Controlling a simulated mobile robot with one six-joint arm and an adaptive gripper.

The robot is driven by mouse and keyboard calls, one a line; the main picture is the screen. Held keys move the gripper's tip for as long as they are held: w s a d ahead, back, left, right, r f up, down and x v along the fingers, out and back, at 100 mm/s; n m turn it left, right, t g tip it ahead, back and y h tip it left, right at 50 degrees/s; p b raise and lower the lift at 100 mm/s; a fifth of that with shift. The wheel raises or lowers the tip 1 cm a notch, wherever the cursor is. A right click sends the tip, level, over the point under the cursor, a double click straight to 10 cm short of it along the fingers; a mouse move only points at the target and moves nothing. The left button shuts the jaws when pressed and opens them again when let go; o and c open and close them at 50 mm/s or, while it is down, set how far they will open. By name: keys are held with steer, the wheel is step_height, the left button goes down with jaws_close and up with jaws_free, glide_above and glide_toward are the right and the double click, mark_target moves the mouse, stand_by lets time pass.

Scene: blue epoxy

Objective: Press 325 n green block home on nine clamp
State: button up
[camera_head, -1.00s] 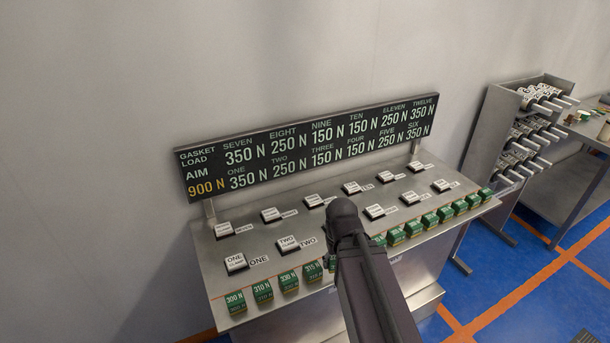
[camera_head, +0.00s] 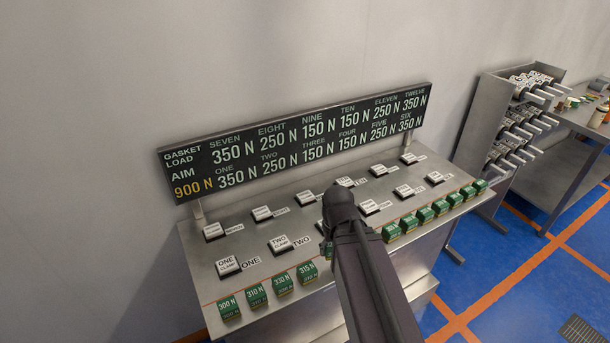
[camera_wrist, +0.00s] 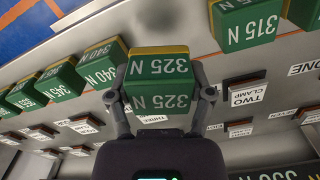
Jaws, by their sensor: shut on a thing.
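The 325 N green block (camera_wrist: 160,68), with a yellow-orange edge, is between the two fingers of my gripper (camera_wrist: 160,90) in the wrist view. The fingers are shut on its sides, and two of its faces show the label. I cannot tell whether it is clear of the console top. In the head view my dark wrist and arm hide the gripper and most of the block. The nine clamp pad (camera_head: 306,197) is in the back row, just left of my wrist, with its tag partly covered.
More green blocks line the console's front edge, including the 315 N block (camera_head: 307,272) and the 340 N block (camera_wrist: 103,62). Clamp pads such as two (camera_head: 280,244) stand in two rows. The load board (camera_head: 300,140) rises behind. A rack (camera_head: 500,140) stands right.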

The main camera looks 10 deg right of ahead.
mark_target(306, 196)
steer(key=w+r+n+p, duration=0.1)
steer(key=w, duration=0.8)
steer(key=w+a+r+n+p, duration=0.1)
steer(key=w+p, duration=0.1)
steer(key=w, duration=0.8)
steer(key=w+a+r+n+p, duration=0.1)
steer(key=w+r, duration=0.1)
steer(key=w, duration=0.8)
steer(key=shift+a+n, duration=0.1)
steer(key=shift+n, duration=0.2)
steer(key=shift+s+f, duration=0.1)
steer(key=shift+f, duration=0.1)
step_height(306, 196, down, 6)
steer(key=b, duration=0.6)
steer(key=shift+f+b, duration=0.55)
steer(key=shift+b, duration=0.15)
steer(key=o, duration=1.1)
steer(key=shift+o, duration=0.2)
